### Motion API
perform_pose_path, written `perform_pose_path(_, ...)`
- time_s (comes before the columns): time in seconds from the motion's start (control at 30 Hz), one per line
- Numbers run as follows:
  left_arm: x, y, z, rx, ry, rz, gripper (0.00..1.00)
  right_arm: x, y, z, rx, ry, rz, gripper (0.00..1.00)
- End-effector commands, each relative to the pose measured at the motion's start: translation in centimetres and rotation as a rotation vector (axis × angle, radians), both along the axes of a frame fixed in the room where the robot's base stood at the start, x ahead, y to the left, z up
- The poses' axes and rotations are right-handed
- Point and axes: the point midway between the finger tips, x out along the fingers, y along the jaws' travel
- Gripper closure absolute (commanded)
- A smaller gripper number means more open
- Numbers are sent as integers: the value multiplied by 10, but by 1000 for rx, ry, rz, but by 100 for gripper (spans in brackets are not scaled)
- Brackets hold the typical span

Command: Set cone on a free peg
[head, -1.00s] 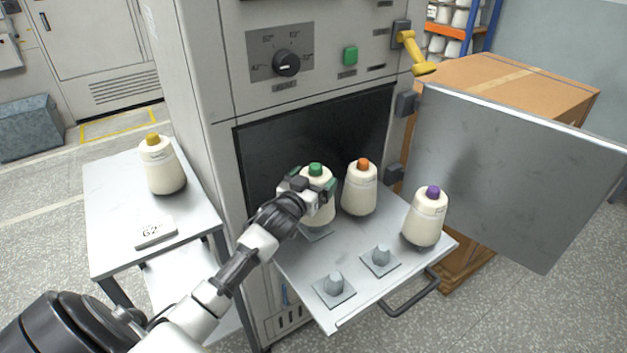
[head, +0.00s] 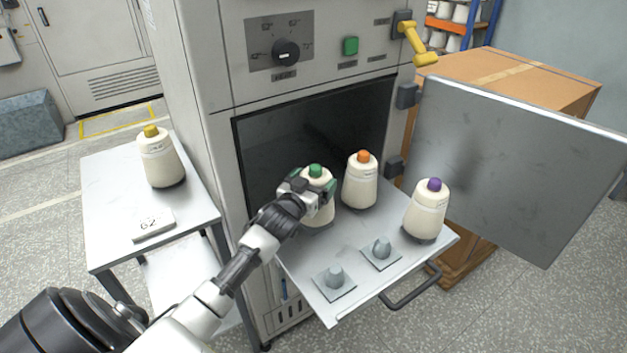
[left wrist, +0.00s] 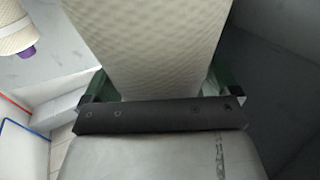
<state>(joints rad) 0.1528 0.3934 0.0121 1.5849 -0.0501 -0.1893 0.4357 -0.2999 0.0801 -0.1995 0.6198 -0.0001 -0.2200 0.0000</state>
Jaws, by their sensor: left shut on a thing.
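My left gripper (head: 308,190) is shut on the cream cone with the green top (head: 318,208). It holds this cone upright at the back left of the pulled-out tray (head: 345,233). The cone's base is at or very near the tray; its peg is hidden beneath it, and I cannot tell whether it is fully seated. The cone's body (left wrist: 145,45) fills the upper middle of the left wrist view. My right gripper is not in view.
The orange-topped cone (head: 360,185) stands close right of the held cone. The purple-topped cone (head: 427,212) stands at the tray's right. A yellow-topped cone (head: 161,160) and a G2 plate (head: 153,225) are on the side table (head: 108,215). The open door (head: 510,170) stands at right.

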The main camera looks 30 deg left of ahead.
Motion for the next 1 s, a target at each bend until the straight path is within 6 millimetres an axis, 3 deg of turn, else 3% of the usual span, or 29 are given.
perform_pose_path(1.0, 0, 0, 0, 0, -4, 0, 62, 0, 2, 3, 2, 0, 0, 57)
